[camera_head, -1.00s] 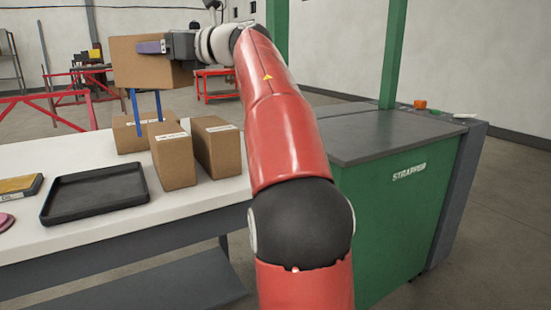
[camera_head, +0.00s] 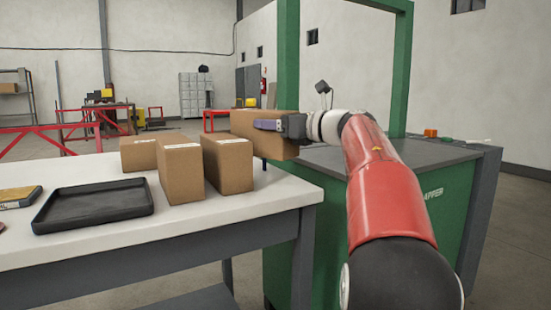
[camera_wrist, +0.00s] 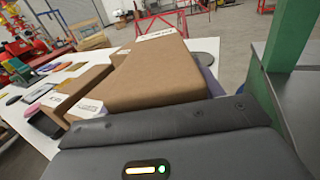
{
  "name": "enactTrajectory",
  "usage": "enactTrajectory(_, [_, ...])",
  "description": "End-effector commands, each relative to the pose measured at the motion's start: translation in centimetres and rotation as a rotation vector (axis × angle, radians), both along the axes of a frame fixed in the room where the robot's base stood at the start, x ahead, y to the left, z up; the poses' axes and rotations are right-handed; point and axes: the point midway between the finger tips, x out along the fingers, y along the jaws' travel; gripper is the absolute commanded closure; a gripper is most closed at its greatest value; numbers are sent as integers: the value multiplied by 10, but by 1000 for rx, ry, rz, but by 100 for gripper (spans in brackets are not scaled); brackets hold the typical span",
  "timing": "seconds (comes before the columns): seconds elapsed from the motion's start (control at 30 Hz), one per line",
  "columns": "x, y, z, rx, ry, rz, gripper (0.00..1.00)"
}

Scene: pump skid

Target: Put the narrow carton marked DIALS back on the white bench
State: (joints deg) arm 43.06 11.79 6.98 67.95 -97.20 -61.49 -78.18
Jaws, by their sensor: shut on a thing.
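My gripper (camera_head: 270,125) is shut on a brown carton (camera_head: 250,133), with a purple finger along its near side. The carton is held near the back right end of the white bench (camera_head: 265,200), next to the standing cartons. I cannot tell whether it touches the bench top. In the wrist view the held carton (camera_wrist: 150,78) fills the middle, with a white label at its far end; I cannot read DIALS on it. Three other cartons stand on the bench: one in front (camera_head: 181,175), one to its right (camera_head: 228,165), one behind (camera_head: 138,153).
A black tray (camera_head: 93,206) and a yellow-topped item (camera_head: 18,196) lie on the bench's left part. A green strapper (camera_head: 440,225) with a grey top and upright green frame stands right of the bench. Red trestles (camera_head: 40,140) are behind.

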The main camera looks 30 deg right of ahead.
Motion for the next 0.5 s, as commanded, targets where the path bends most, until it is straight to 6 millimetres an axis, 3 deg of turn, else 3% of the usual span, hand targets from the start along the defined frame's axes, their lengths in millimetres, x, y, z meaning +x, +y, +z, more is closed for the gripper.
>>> enactTrajectory(0.27, [0, 0, -23, 0, -2, -1, 75])
enactTrajectory(0.5, [-1, 0, -54, 1, -2, -2, 75])
